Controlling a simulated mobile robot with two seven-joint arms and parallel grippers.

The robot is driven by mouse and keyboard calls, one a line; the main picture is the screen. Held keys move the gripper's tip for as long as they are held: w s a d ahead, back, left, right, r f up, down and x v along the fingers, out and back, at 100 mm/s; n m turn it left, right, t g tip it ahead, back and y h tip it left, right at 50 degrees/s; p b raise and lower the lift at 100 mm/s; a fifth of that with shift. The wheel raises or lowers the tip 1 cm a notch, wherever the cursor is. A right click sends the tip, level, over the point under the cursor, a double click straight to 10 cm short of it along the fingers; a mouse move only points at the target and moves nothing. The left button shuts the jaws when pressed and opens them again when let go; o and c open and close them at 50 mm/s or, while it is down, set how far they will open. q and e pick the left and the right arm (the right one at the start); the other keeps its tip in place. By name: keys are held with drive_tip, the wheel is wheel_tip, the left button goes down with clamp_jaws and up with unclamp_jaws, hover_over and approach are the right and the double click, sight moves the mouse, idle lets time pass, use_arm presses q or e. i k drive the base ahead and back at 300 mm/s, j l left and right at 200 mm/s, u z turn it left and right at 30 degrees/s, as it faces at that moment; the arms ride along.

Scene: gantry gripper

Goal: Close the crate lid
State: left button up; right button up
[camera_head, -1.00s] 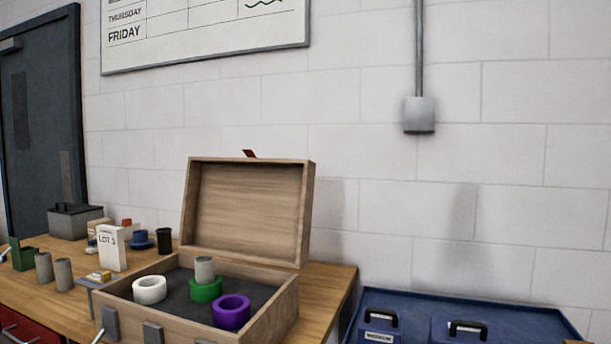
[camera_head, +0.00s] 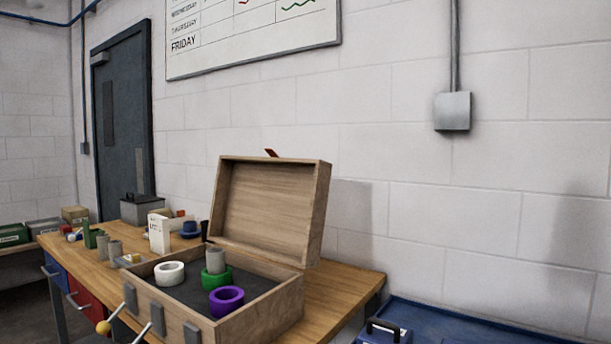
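The wooden crate (camera_head: 262,322) stands on the wooden workbench, seen from its front left. Inside, on a dark lining, are a white ring (camera_head: 169,273), a green ring (camera_head: 216,278), a purple ring (camera_head: 226,301) and a grey cylinder (camera_head: 215,260) by the green ring. Grey latch plates (camera_head: 192,333) show on the crate's front. Neither of my grippers can be made out in the head view.
The workbench (camera_head: 340,290) has bare top right of the crate. Left and behind it stand a white box (camera_head: 159,232), grey cylinders (camera_head: 115,249), a blue item (camera_head: 190,229) and a grey toolbox (camera_head: 141,208). A blue surface (camera_head: 450,325) with a blue case (camera_head: 384,332) is at lower right.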

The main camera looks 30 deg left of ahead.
sight(274, 207)
drive_tip(key=l+u, duration=0.1)
drive_tip(key=u, duration=0.3)
drive_tip(key=l+u, duration=0.1)
drive_tip(key=u, duration=0.3)
drive_tip(key=l+u, duration=0.1)
drive_tip(key=u, duration=0.35)
